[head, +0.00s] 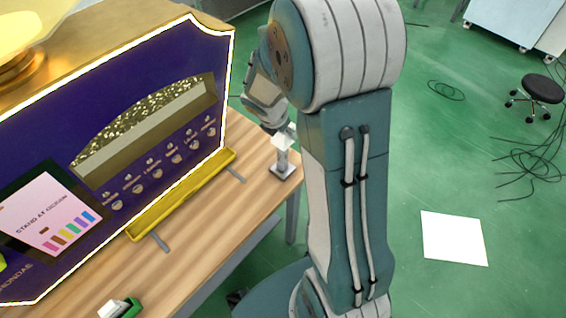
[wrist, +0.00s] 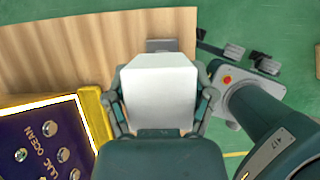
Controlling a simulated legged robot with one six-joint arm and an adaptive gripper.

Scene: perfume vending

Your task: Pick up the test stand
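The test stand (head: 282,170) is at the table's right corner in the head view. It has a square metal base, a short upright post and a white top piece. In the wrist view its white top (wrist: 160,88) fills the middle, with part of the grey base (wrist: 158,45) beyond it. My gripper (head: 280,130) is at the top of the stand, partly hidden behind my arm in the head view. In the wrist view the fingers of my gripper (wrist: 162,105) flank the white top on both sides. Whether they press on it cannot be told.
A large dark blue perfume machine (head: 150,120) with a yellow tray (head: 180,195) and a screen (head: 48,210) stands left on the wooden table (head: 215,215). A green-and-white item (head: 122,308) lies near its front. Green floor, a white sheet (head: 454,238) and a stool (head: 541,90) are right.

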